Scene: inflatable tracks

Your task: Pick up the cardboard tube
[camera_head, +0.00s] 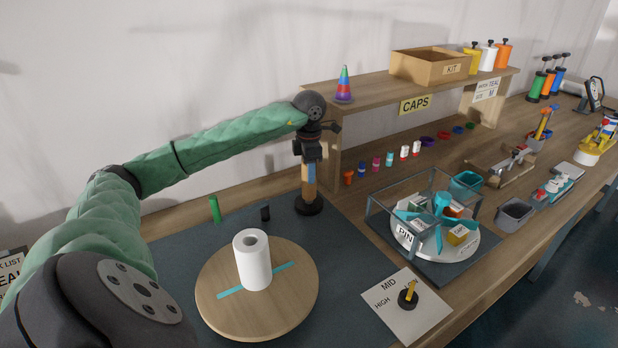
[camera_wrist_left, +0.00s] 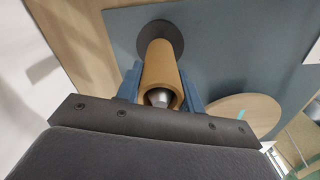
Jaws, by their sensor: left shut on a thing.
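The cardboard tube (camera_head: 306,192) stands upright on a round dark base on the blue-grey mat. It is brown, and in the left wrist view the tube (camera_wrist_left: 160,75) shows its open end with a grey metal tip inside. My left gripper (camera_head: 309,172) comes down from above and is shut on the tube, with a blue finger on each side of it. The tube's lower end is at the dark base (camera_head: 308,206). My right gripper is not in view.
A white paper roll (camera_head: 252,260) stands on a round wooden board (camera_head: 212,290) in front. The wooden shelf (camera_head: 334,165) is close on the right.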

